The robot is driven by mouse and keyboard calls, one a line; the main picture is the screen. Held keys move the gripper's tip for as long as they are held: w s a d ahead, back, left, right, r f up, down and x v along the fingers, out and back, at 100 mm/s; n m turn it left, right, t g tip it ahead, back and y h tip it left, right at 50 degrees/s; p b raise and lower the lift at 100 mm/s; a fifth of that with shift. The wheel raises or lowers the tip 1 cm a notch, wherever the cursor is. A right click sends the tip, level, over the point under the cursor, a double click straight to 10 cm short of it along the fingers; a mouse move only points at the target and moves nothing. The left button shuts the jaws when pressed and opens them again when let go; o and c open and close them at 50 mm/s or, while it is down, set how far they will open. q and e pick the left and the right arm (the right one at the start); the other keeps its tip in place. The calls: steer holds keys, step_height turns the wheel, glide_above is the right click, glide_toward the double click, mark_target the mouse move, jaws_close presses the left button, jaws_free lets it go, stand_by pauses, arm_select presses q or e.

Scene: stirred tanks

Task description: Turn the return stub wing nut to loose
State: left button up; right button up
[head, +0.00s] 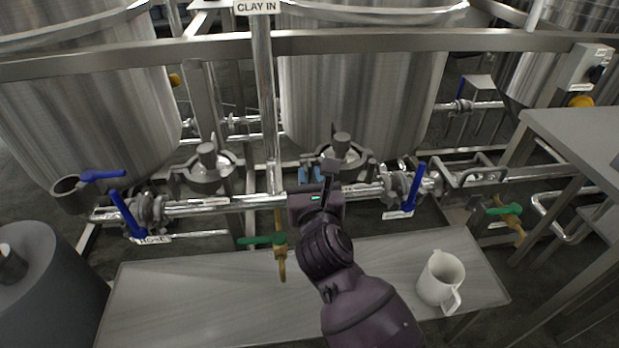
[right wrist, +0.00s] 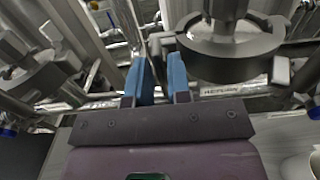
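The return stub is the pipe end over the white RETURN label (right wrist: 220,91). The white tag also shows in the head view (head: 398,214), below a metal clamp (head: 402,184) and a blue-handled valve (head: 417,182). I cannot pick out the wing nut itself on this clamp; it is too small. My right gripper (head: 309,175) is at the horizontal pipe, left of the clamp and apart from it. In the right wrist view its blue fingers (right wrist: 158,82) are parted, with a gap and no held thing visible between them. My left gripper is not in view.
A round capped fitting (right wrist: 230,45) stands just beyond the right fingers. A vertical pipe (head: 264,90) rises left of the gripper.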

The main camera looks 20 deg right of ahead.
jaws_close()
